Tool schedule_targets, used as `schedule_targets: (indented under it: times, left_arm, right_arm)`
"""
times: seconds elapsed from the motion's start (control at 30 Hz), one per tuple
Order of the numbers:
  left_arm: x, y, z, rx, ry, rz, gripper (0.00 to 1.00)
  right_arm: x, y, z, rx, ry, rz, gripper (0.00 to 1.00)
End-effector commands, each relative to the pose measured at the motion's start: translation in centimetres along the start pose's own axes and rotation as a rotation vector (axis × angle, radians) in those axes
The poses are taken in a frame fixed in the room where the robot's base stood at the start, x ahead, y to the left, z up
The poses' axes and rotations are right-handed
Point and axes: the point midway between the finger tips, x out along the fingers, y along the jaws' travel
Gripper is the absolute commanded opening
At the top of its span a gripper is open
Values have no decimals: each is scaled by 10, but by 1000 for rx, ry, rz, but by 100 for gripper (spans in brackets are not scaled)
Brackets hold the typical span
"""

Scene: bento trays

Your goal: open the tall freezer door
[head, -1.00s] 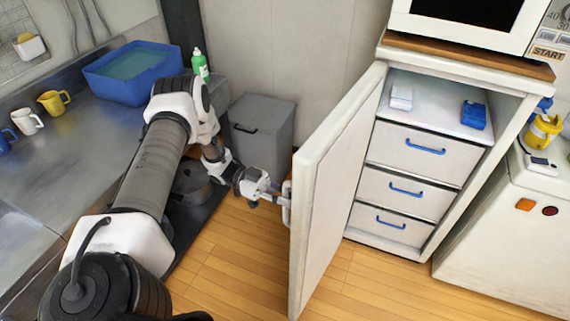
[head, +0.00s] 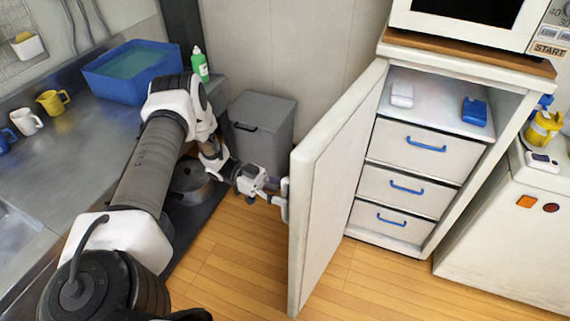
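The tall freezer (head: 512,92) stands right of centre with its door (head: 333,185) swung wide open to the left. Inside are a shelf and a stack of drawers with blue handles. The door's white handle (head: 284,200) is on its outer face, near the free edge. My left gripper (head: 272,196) is at this handle, its fingers pointing right at it. The fingertips are small and partly hidden by the handle, so I cannot tell whether they are shut on it. My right gripper is not in view.
A grey bin (head: 262,130) stands behind my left arm. A counter (head: 70,165) with cups and a blue basin (head: 130,70) runs along the left. A microwave (head: 470,25) sits on top of the freezer. The wooden floor (head: 245,265) before the door is clear.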

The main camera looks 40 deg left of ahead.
Motion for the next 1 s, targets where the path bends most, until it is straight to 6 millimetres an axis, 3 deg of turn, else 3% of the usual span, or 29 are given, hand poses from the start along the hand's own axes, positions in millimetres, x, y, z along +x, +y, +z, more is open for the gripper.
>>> schedule_targets:
  times: [0.4,0.5,1.0]
  left_arm:
    - [-94,1,1,0,-3,-2,43]
    - [-109,1,1,-1,-2,-1,43]
    - [-117,1,0,-1,0,0,43]
  right_arm:
    - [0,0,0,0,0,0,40]
    - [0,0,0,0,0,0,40]
    - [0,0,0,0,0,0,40]
